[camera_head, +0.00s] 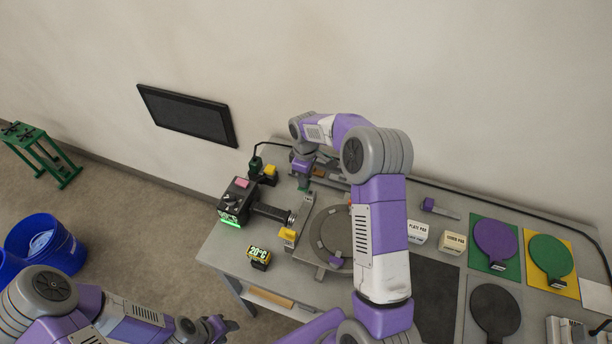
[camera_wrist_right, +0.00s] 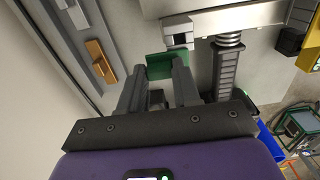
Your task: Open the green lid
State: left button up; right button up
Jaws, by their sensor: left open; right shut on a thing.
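The green lid (camera_wrist_right: 158,66) shows in the wrist view as a small flat green piece between the fingertips. A bit of it (camera_head: 304,184) also shows in the head view, at the back of the cart left of the round grey plate. My right gripper (camera_wrist_right: 158,80) is shut on it; in the head view this gripper (camera_head: 303,177) points down there, partly hidden by its wrist. My left gripper (camera_head: 216,326) is open and empty, low in front of the cart's left end, well away from the lid.
A black machine (camera_head: 237,198) with a ribbed shaft and a yellow 20°C display (camera_head: 259,256) stand at the cart's left. The round grey plate (camera_head: 331,234) lies mid-cart, partly behind my right arm. Purple (camera_head: 494,238) and green (camera_head: 550,254) paddles lie on pads at right.

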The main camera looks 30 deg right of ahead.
jog(key=shift+r, duration=0.1)
jog(key=o, duration=1.1)
jog(key=shift+c, duration=0.2)
notch_tip(320, 180, up, 8)
jog(key=shift+f, duration=0.25)
